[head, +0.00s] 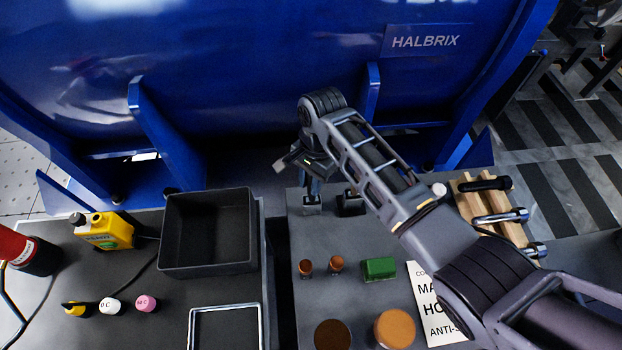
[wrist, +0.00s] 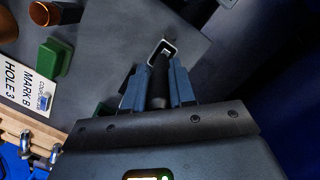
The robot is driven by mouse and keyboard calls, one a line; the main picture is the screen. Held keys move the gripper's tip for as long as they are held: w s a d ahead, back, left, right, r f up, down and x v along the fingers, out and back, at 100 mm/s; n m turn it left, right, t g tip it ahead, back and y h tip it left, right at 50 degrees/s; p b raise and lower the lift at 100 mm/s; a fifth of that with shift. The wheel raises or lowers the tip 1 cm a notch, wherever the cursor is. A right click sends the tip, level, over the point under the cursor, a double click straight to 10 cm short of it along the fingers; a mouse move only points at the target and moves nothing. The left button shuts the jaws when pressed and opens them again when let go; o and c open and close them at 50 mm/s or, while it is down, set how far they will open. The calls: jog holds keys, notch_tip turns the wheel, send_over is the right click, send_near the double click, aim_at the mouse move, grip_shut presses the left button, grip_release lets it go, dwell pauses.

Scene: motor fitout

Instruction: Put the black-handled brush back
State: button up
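My gripper (head: 311,170) is over the back edge of the right grey bench, pointing down. In the wrist view its two blue-grey fingers (wrist: 158,88) are closed around a black handle (wrist: 159,78), which looks like the black-handled brush. The far end of the handle lines up with a small square, pale-rimmed socket (wrist: 162,50). I cannot tell whether the brush is inside the socket or just above it. In the head view a small square holder (head: 312,206) sits directly below my gripper, and a darker one (head: 350,204) stands beside it. The brush's bristles are hidden.
The bench holds brown-topped pieces (head: 336,264), a green block (head: 379,268), a printed sign (head: 436,305) and a wooden rack (head: 478,205) with handled tools. A black tray (head: 208,270) and yellow bottle (head: 104,232) stand left. A large blue HALBRIX housing (head: 250,80) rises behind.

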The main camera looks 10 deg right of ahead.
jog(key=o, duration=0.4)
jog(key=r, duration=0.4)
jog(key=w+d+r, duration=0.1)
jog(key=r, duration=0.7)
jog(key=shift+w+d+b, duration=0.15)
jog(key=shift+b, duration=0.2)
